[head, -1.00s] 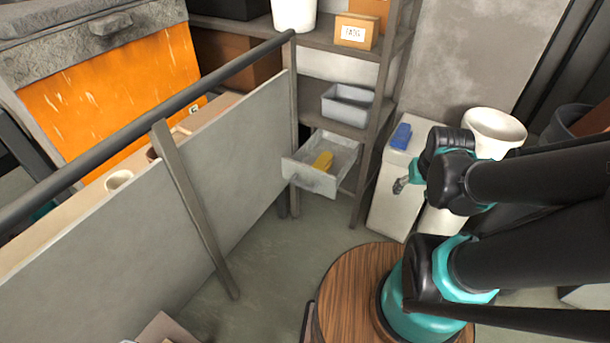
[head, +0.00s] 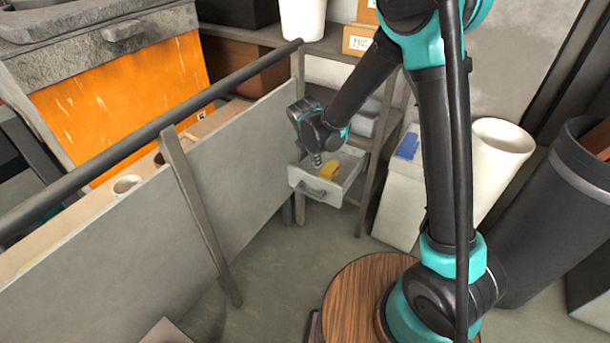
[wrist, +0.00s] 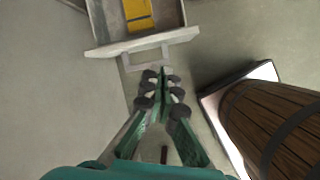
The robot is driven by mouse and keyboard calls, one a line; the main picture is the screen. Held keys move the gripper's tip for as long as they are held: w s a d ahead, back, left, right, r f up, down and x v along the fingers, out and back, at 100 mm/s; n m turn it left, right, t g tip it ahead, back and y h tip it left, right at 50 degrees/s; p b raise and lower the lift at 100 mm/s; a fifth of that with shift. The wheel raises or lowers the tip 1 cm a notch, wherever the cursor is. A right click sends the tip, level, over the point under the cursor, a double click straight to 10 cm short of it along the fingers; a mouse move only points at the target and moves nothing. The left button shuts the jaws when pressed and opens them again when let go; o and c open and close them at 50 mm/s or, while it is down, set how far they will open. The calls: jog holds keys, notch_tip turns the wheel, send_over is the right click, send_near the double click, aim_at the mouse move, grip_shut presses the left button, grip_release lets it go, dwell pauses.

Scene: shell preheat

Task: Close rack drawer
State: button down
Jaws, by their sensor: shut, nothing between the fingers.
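The rack drawer (head: 347,190) is pulled out from the lower part of the grey shelf rack, with its handle (head: 312,190) on the front panel. A yellow item (head: 328,174) lies inside it. In the wrist view the drawer front (wrist: 105,51), its handle (wrist: 128,65) and the yellow item (wrist: 138,12) show at the top. My gripper (head: 316,163) is at the drawer's front in the head view. In the wrist view its fingers (wrist: 160,76) are together and empty, their tips just short of the handle. I cannot tell whether they touch it.
A grey partition (head: 235,150) with a dark rail (head: 150,125) stands left of the drawer. A white cabinet (head: 400,205) with a blue item (head: 408,146) on top stands to the right. A white bin (head: 500,160) is beyond it. The floor (head: 290,255) before the drawer is clear.

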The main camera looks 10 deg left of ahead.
aim_at(305, 174)
jog(key=a+f+n, duration=0.4)
jog(key=a, duration=0.3)
jog(key=shift+n, duration=0.4)
jog(key=x, duration=0.3)
jog(key=w+x, duration=0.1)
jog(key=x, duration=0.6)
jog(key=shift+w+d+r, duration=0.1)
jog(key=shift+w+d, duration=0.1)
jog(key=shift+w, duration=0.3)
jog(key=shift+w+d, duration=0.2)
jog(key=shift+w, duration=0.35)
jog(key=w+d, duration=0.4)
jog(key=w, duration=0.7)
jog(key=w+d, duration=0.4)
jog(key=w, duration=0.8)
jog(key=shift+w+d, duration=0.2)
jog(key=shift+d, duration=0.05)
jog(key=shift+r, duration=0.1)
